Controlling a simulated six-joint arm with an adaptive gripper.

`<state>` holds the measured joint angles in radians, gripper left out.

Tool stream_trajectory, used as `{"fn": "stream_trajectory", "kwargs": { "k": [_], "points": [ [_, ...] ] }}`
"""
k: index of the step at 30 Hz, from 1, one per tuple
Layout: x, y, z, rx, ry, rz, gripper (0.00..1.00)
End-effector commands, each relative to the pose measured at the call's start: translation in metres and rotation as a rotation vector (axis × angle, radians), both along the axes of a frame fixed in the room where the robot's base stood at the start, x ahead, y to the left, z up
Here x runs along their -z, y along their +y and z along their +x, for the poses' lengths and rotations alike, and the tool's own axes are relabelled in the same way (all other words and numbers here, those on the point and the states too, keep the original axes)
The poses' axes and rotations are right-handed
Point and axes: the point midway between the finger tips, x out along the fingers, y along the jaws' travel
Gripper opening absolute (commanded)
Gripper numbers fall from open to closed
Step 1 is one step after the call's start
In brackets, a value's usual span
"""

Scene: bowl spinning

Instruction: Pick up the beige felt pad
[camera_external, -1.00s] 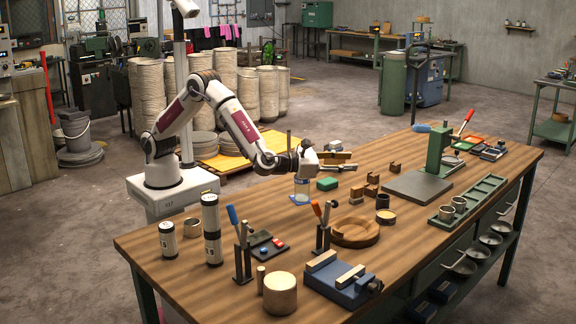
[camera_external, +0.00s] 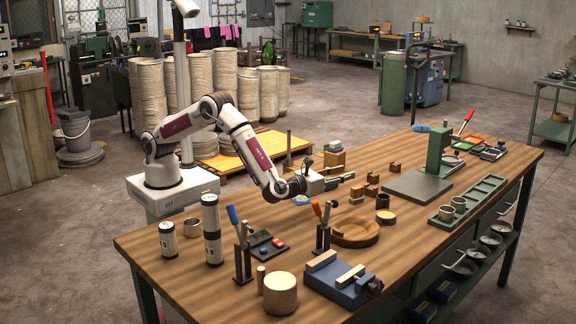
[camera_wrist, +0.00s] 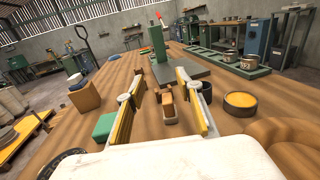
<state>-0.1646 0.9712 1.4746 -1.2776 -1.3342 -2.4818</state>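I cannot tell for sure which thing is the beige felt pad. The best match is the beige part of a small block with a brown top (camera_external: 356,193). In the wrist view this block (camera_wrist: 168,105) stands on the table between my fingers, ahead of and below them. My gripper (camera_external: 347,178) is low over the table, tilted forward, just left of and above the block. In the wrist view its two yellow-lined fingers (camera_wrist: 160,80) are spread apart with nothing held between them.
A green block (camera_wrist: 104,127) lies beside the left finger. A tan box (camera_wrist: 85,96) stands farther left. A dark cup (camera_external: 382,201) and a round tin with a yellowish top (camera_external: 386,217) stand to the right. A green press (camera_external: 437,150) stands behind.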

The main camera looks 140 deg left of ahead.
Motion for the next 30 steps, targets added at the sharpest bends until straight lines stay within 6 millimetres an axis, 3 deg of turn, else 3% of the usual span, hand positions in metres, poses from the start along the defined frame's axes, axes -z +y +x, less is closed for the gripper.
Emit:
{"fn": "stream_trajectory", "kwargs": {
  "k": [22, 30],
  "points": [
    [0.077, 0.000, 0.000, 0.000, 0.002, -0.001, 0.36],
    [0.079, 0.012, 0.003, 0.001, 0.001, 0.000, 0.36]
  ]
}}
